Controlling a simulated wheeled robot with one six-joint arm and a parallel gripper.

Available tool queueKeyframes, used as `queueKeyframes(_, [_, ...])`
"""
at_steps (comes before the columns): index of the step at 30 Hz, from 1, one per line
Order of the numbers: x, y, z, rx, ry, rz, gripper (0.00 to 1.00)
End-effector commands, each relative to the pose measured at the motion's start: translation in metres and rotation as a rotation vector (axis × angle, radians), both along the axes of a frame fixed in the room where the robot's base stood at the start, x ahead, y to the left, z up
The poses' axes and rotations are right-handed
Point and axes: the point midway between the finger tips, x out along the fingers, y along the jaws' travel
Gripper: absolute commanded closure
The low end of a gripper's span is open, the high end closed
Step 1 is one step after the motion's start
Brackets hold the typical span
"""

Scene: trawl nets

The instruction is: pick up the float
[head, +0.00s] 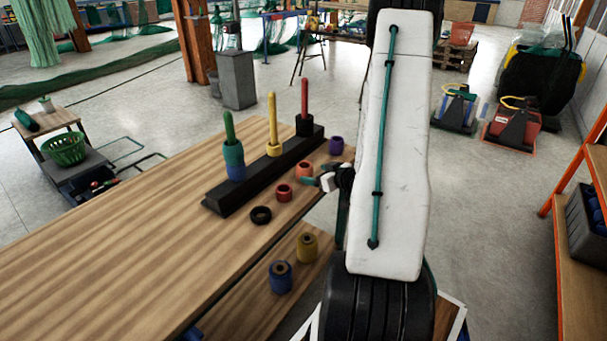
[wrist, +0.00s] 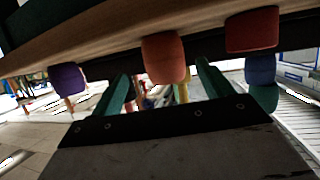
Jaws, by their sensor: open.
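Several short ring-shaped floats stand on the wooden table. An orange-red float (head: 304,169) is near the table's right edge, between a purple float (head: 336,145) and a red float (head: 283,193). My gripper (head: 316,181) is open and empty beside the orange-red float, with its green fingers toward it. The wrist view appears upside down. There the orange-red float (wrist: 165,57) shows between and beyond the open fingers (wrist: 163,72), the purple float (wrist: 67,79) is at left and the red float (wrist: 252,30) at right. I cannot tell whether the fingers touch it.
A black base (head: 250,178) on the table bears green, yellow and red pegs with floats on them. A flat black ring (head: 260,216) lies nearby. A lower wooden shelf holds a yellow float (head: 307,247) and a blue float (head: 280,277). The table's left part is clear.

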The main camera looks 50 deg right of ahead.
Motion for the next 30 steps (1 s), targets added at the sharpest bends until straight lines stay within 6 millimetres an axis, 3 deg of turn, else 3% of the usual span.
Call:
queueKeyframes(11, [0.030, -0.001, -0.011, 0.007, -0.015, 0.005, 0.21])
queueKeyframes(19, [0.068, -0.001, -0.020, 0.007, -0.014, 0.006, 0.21])
queueKeyframes(27, [0.074, -0.003, -0.022, 0.007, -0.014, 0.002, 0.21])
queueKeyframes(30, [0.074, -0.003, -0.022, 0.007, -0.014, 0.003, 0.46])
